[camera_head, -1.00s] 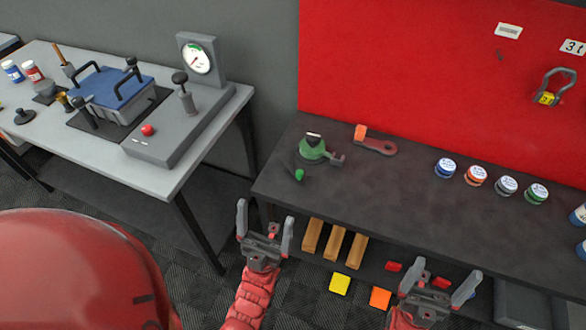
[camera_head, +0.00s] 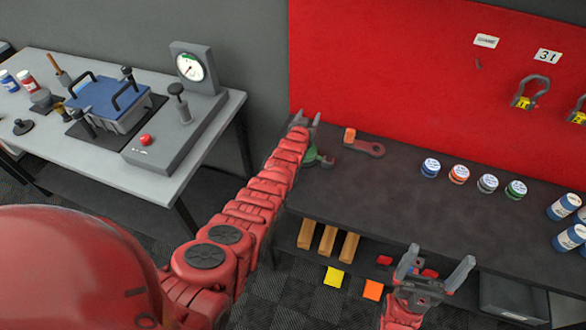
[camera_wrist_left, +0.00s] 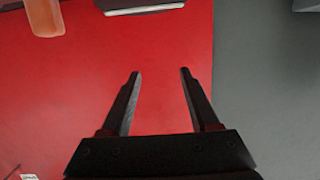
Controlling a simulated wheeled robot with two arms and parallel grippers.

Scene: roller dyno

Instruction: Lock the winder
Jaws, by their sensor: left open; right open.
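The green winder (camera_head: 312,155) is on the dark bench, mostly hidden behind my left arm; its lock cannot be made out. My left gripper (camera_head: 307,117) is open and empty, at the bench's back edge by the red board, just beyond the winder in the picture. My right gripper (camera_head: 441,255) is open and empty, in front of the bench's front edge.
A red tool with an orange end (camera_head: 368,147) lies right of the winder. Several small jars (camera_head: 459,174) stand further right. Shackles (camera_head: 530,92) hang on the red board (camera_head: 400,70). A grey table (camera_head: 60,70) with a gauge stands left.

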